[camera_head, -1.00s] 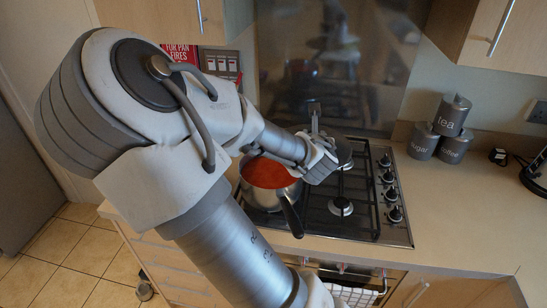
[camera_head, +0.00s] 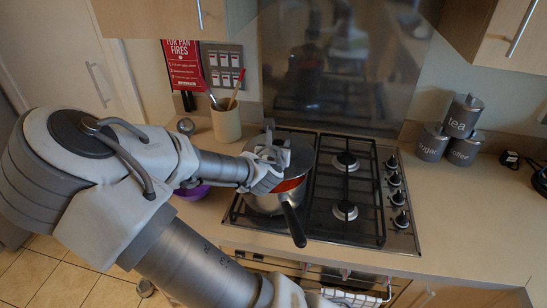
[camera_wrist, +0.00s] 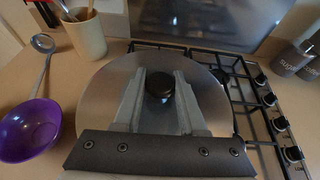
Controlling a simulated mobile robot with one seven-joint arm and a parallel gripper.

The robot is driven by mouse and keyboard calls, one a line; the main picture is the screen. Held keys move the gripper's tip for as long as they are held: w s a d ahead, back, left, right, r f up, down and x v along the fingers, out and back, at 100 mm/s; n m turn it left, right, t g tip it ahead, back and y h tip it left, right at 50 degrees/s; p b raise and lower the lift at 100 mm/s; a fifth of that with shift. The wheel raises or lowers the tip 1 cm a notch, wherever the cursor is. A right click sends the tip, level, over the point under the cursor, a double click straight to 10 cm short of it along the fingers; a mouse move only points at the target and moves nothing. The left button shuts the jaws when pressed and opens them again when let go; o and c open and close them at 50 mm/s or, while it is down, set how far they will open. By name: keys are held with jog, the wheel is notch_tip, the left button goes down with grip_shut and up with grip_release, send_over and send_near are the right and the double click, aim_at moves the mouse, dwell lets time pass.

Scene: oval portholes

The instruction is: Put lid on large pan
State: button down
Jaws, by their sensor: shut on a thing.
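The large pan (camera_head: 264,204) stands on the left front part of the hob, its dark handle (camera_head: 293,222) pointing toward the front. Part of its red contents (camera_head: 288,185) shows below the lid. My gripper (camera_head: 271,158) is shut on the black knob of the round metal lid (camera_head: 301,158), above the pan and toward its back. In the wrist view the knob (camera_wrist: 160,84) sits between my two fingers, and the lid (camera_wrist: 97,100) spreads out beneath them, hiding the pan. I cannot tell whether the lid touches the pan's rim.
The hob (camera_head: 365,215) has free burners on the right. A utensil pot (camera_head: 226,121) stands behind left, with a purple bowl (camera_wrist: 30,130) and a ladle (camera_wrist: 42,62) nearby. Canisters (camera_head: 432,142) stand at the right. The wall is close behind the hob.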

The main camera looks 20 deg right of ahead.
jog(key=shift+w+a+f, duration=0.35)
jog(key=shift+a+f, duration=0.05)
jog(key=shift+a, duration=0.2)
jog(key=shift+f, duration=2)
jog(key=shift+f, duration=0.15)
jog(key=shift+c, duration=2.3)
grip_release()
